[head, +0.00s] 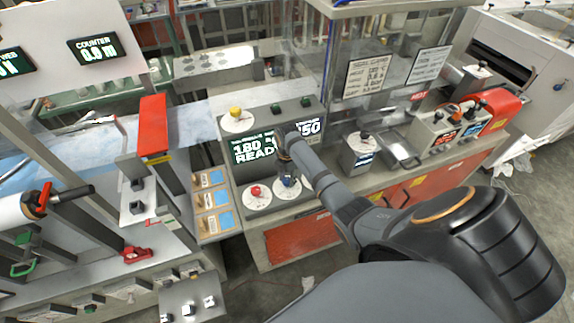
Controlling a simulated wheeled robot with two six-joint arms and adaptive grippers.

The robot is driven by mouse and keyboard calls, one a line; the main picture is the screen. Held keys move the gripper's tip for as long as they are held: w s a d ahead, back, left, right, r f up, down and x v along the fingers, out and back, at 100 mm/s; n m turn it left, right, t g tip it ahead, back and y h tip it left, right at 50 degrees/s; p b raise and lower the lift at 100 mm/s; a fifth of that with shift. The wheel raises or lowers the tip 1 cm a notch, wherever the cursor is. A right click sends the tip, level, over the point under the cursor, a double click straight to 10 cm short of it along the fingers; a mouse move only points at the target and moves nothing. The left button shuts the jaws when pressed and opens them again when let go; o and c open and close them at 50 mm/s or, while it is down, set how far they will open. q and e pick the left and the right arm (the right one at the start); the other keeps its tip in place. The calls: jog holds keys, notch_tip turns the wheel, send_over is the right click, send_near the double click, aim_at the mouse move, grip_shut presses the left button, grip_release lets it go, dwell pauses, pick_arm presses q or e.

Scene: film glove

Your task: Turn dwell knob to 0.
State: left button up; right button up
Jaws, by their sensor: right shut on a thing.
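The control panel (226,158) stands in the middle of the head view, with a lit screen (254,149) reading "180" and "READY". A second readout beside it is partly covered by my right arm. A white dial with a blue knob (290,183) sits at the panel's lower right. My right gripper (287,174) points down over this dial and is shut on the blue knob, hiding part of it. Dials with a red knob (256,191) and a yellow knob (236,113) are apart from the gripper. Dial labels are too small to read, so I cannot tell which is dwell.
A red-topped post (153,125) and several small blue-and-tan cards (211,198) are left of the panel. A clear-walled enclosure (385,75) stands behind right. A grey box with a dial (359,158) and a red machine (488,108) are farther right.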

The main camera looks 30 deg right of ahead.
aim_at(287, 180)
jog(key=shift+s+f+n, duration=0.1)
jog(key=shift+n, duration=2)
jog(key=o, duration=1.2)
jog(key=shift+c, duration=0.2)
jog(key=shift+r, duration=0.35)
notch_tip(287, 180, up, 11)
jog(key=shift+r, duration=0.2)
